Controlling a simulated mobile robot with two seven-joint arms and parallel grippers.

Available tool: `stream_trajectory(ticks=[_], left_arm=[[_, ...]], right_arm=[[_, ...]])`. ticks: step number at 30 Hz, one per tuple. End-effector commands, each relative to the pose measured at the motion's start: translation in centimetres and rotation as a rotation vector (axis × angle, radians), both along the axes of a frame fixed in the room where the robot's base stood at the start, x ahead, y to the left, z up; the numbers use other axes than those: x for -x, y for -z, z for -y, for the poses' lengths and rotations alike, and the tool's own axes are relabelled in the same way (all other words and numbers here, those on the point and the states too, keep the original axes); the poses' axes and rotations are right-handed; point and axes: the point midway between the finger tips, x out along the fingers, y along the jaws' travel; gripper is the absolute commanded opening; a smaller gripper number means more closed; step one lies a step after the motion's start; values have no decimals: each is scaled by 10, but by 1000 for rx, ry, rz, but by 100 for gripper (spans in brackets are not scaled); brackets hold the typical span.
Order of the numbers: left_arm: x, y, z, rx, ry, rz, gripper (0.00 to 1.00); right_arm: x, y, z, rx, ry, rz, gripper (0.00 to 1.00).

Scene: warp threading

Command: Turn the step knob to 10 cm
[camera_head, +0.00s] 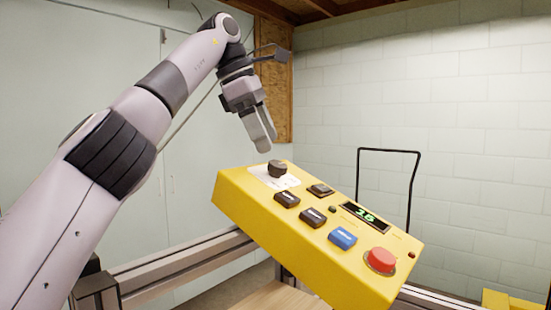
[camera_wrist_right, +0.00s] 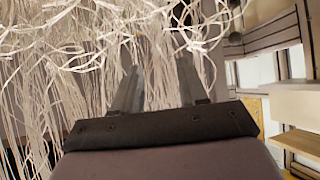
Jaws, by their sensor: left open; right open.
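The step knob (camera_head: 277,168) is a small dark knob on a white dial plate (camera_head: 270,179) at the far left end of a yellow control box (camera_head: 300,243). The box's display (camera_head: 366,216) shows green digits that look like 15 or 16. My left gripper (camera_head: 266,146) points down just above and slightly left of the knob, apart from it and empty. Its two fingers look close together from this angle. My right gripper (camera_wrist_right: 158,80) shows only in the right wrist view, with its two fingers apart and nothing between them but strands behind.
The box also carries several dark buttons (camera_head: 313,217), a blue button (camera_head: 342,237) and a red button (camera_head: 380,261). A black wire frame (camera_head: 412,185) stands behind it. Many pale hanging threads (camera_wrist_right: 70,70) fill the left of the right wrist view.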

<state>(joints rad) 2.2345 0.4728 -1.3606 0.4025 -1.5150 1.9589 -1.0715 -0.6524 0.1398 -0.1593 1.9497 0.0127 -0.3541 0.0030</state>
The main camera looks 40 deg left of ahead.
Motion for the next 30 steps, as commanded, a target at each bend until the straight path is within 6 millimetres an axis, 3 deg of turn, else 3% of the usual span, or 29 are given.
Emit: stream_trajectory(ticks=[16, 29, 30], left_arm=[[-15, 43, 12, 1, -1, -1, 66], [-18, 50, 14, 2, -2, 0, 66], [-18, 50, 14, 2, -2, 0, 59]], right_arm=[[0, 0, 0, 0, 0, 1, 43], [-1, 0, 0, 0, -1, 2, 43], [-1, 0, 0, 0, -1, 2, 43]])
